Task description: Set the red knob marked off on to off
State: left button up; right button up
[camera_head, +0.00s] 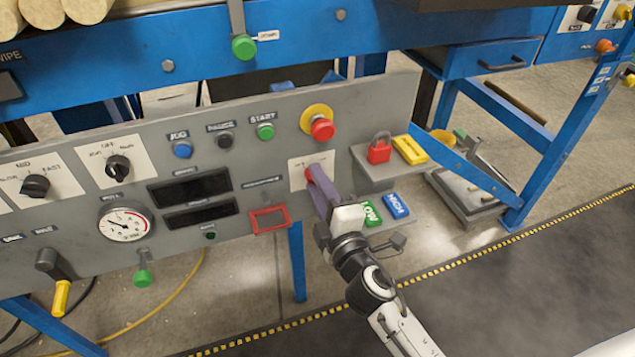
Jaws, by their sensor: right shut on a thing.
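The red knob (308,174) sits on a white plate (297,184) on the grey control panel (232,150), below the red emergency button. My right gripper (316,182) reaches up from the lower right and is shut on the knob. Its purple fingers cover most of the knob and part of the plate, so the knob's pointer and its setting are hidden. Only a bit of red shows beside the fingers. My left gripper is not in view.
A red mushroom button (322,129) with a yellow collar is just above my gripper. A grey shelf (376,184) with a red padlock (379,149) and yellow block (410,150) juts out to the right. An empty red frame (270,219) is at lower left of the gripper.

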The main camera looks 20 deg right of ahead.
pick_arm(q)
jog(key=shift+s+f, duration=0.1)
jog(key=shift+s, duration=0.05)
pick_arm(e)
jog(key=shift+r+n, duration=0.15)
jog(key=shift+n, duration=0.15)
jog(key=o, duration=1.1)
jog(key=shift+w, duration=0.1)
jog(key=shift+c, duration=0.2)
